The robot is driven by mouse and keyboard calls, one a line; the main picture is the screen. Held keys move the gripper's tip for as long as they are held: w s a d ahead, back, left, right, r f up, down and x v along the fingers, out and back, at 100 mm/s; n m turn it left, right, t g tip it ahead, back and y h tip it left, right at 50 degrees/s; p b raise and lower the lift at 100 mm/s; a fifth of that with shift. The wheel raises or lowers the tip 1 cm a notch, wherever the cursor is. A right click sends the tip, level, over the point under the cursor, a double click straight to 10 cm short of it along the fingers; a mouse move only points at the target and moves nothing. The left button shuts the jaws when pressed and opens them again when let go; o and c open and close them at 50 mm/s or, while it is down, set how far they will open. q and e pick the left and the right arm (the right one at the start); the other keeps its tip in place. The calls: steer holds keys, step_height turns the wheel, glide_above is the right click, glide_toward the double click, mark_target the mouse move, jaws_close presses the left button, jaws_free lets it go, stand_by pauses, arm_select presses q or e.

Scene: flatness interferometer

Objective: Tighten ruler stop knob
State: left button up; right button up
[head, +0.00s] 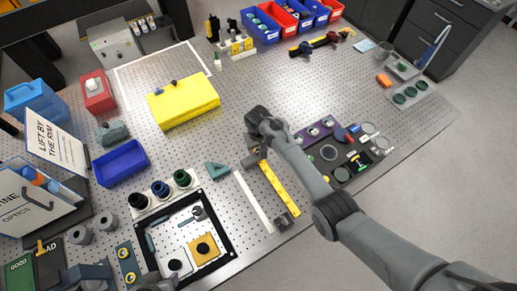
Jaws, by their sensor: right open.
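A yellow ruler (280,189) lies slantwise on the perforated table, beside a long pale strip (253,201). A small dark block (283,220) sits by the ruler's near end; it may be the ruler stop, but its knob is too small to make out. My right gripper (257,155) is open over the ruler's far end, its arm reaching in from the lower right. The gripper hides that end, and I cannot tell whether it touches anything there.
A purple-and-black tray of round parts (330,153) lies right of my arm. A black frame (225,235) and a teal triangle (216,170) lie left of the ruler. A yellow case (183,103) stands farther back.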

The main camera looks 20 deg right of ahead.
steer(key=shift+f, duration=0.35)
jaws_close()
